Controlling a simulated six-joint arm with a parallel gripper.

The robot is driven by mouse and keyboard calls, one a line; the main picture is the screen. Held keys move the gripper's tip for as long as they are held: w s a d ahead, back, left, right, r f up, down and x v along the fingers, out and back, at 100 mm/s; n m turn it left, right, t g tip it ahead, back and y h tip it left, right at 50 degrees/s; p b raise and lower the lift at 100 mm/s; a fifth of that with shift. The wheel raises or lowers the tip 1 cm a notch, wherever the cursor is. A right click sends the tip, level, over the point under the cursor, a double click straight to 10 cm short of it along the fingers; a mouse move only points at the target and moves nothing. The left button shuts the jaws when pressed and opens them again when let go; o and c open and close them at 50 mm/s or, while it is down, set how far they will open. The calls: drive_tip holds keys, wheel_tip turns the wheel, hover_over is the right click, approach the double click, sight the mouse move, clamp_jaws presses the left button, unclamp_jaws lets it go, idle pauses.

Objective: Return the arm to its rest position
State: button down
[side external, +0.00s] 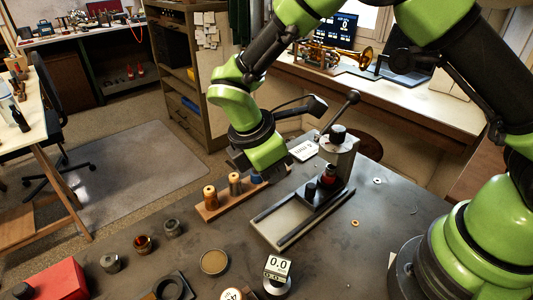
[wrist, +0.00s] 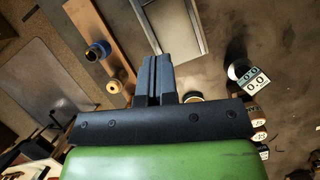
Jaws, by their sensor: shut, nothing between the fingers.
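My green arm reaches in from the right in the side external view and bends down over the workbench (side external: 330,265). My gripper (wrist: 153,62) shows in the wrist view with its two dark fingers together and nothing between them. In the side external view the gripper (side external: 250,168) hangs above the far part of the bench, over the wooden strip (side external: 212,212) that carries several spool-like pieces. Its fingertips are hard to make out there. It is left of the small press (side external: 338,150).
The press has a lever, a rail base (side external: 270,232) and a dark block. A display reading 0.0 (side external: 277,267), a round tan dish (side external: 214,262), small metal cups and a red box (side external: 55,281) stand nearer. A brass horn (side external: 335,54) lies on the back desk.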

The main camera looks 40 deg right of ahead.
drive_tip(key=s+d+r+m+t+y, duration=0.15)
drive_tip(key=r+m, duration=0.25)
drive_tip(key=r, duration=0.4)
drive_tip(key=s+d+r+m+t+y, duration=0.1)
drive_tip(key=s+d+r+m+y, duration=0.2)
drive_tip(key=r, duration=0.4)
drive_tip(key=s+d+r+m+t+y, duration=0.1)
drive_tip(key=s+r+m+t, duration=0.1)
drive_tip(key=s+m, duration=0.3)
drive_tip(key=s+d+r+m+t, duration=0.2)
drive_tip(key=s+r+m+t, duration=0.1)
drive_tip(key=s+m, duration=0.3)
drive_tip(key=shift+s+m+t+y, duration=0.25)
drive_tip(key=shift+m+t+y, duration=0.15)
drive_tip(key=shift+m, duration=0.2)
